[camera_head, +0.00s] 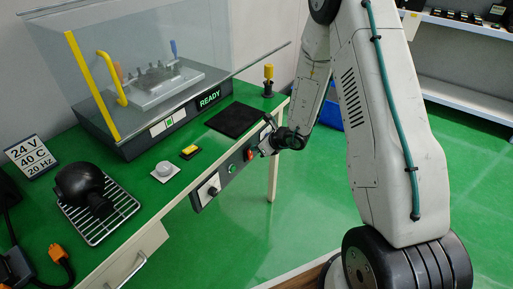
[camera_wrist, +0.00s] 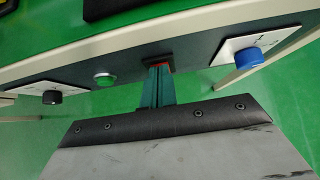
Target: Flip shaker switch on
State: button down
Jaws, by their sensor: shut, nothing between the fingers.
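The shaker (camera_head: 150,125) is a dark-based machine under a clear cover with a yellow handle, and its display reads READY. A control panel (camera_head: 203,196) runs along the bench's front edge. In the wrist view it carries a black knob (camera_wrist: 52,97), a green button (camera_wrist: 104,80), a small red switch (camera_wrist: 173,66) and a blue knob (camera_wrist: 249,57). The red switch also shows in the head view (camera_head: 249,154). My gripper (camera_head: 264,150) is shut and empty at the panel. Its fingertips (camera_wrist: 159,70) overlap the red switch and hide most of it; contact and the switch's position cannot be told.
A black mat (camera_head: 236,119), a yellow button (camera_head: 190,151) and a round white-based knob (camera_head: 164,169) are on the green bench. A dark flask-like object (camera_head: 82,185) lies on a wire rack (camera_head: 126,205). A sign (camera_head: 30,155) stands left. The floor before the panel is clear.

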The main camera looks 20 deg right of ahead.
jog(key=v, duration=1.3)
jog(key=shift+a+r, duration=0.1)
